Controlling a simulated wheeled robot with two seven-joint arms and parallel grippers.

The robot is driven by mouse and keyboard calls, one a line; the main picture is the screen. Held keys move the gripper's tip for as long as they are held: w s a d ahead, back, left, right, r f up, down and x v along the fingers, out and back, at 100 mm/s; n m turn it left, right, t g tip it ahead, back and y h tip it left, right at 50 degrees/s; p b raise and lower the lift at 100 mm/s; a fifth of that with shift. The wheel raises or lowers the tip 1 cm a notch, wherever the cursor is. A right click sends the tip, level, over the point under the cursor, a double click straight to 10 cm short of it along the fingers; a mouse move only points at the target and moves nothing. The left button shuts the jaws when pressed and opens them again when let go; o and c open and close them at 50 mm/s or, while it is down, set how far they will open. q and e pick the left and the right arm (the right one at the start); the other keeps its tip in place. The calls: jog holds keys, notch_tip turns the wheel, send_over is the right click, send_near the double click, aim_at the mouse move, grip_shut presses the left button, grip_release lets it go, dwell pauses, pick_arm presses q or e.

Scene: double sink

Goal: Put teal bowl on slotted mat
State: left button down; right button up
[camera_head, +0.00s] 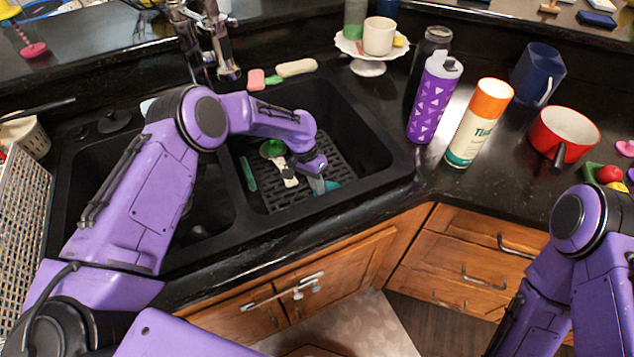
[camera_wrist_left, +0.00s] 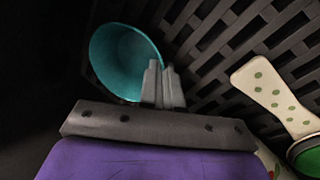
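The teal bowl (camera_head: 331,186) is in the right sink basin, near its front right side, mostly hidden by my left gripper. In the left wrist view the teal bowl (camera_wrist_left: 120,62) is tilted, with its open side partly facing the camera. My left gripper (camera_head: 318,183) reaches down into the basin. In the wrist view its fingers (camera_wrist_left: 164,84) are close together at the bowl's rim and look shut on it. The black slotted mat (camera_head: 286,196) covers the basin floor, and its lattice (camera_wrist_left: 215,45) shows beside the bowl. My right gripper is out of view.
A utensil with a white, green-dotted handle (camera_wrist_left: 268,85) lies on the mat by the gripper. A green strip (camera_head: 248,174) lies at the basin's left. A purple bottle (camera_head: 434,98), a spray can (camera_head: 478,124) and a red pot (camera_head: 563,135) stand on the right counter.

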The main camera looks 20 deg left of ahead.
pick_arm(q)
jog(key=shift+a+f, duration=0.1)
jog(key=shift+a, duration=0.05)
jog(key=shift+s+r, duration=0.4)
jog(key=shift+s, duration=0.1)
jog(key=shift+f, duration=0.15)
jog(key=shift+w+f+b, duration=0.15)
jog(key=shift+f+b, duration=0.1)
jog(key=shift+b, duration=0.1)
jog(key=c, duration=1.4)
grip_release()
jog(key=shift+w, duration=0.15)
jog(key=shift+o, duration=0.2)
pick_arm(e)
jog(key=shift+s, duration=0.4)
pick_arm(q)
jog(key=shift+r, duration=0.1)
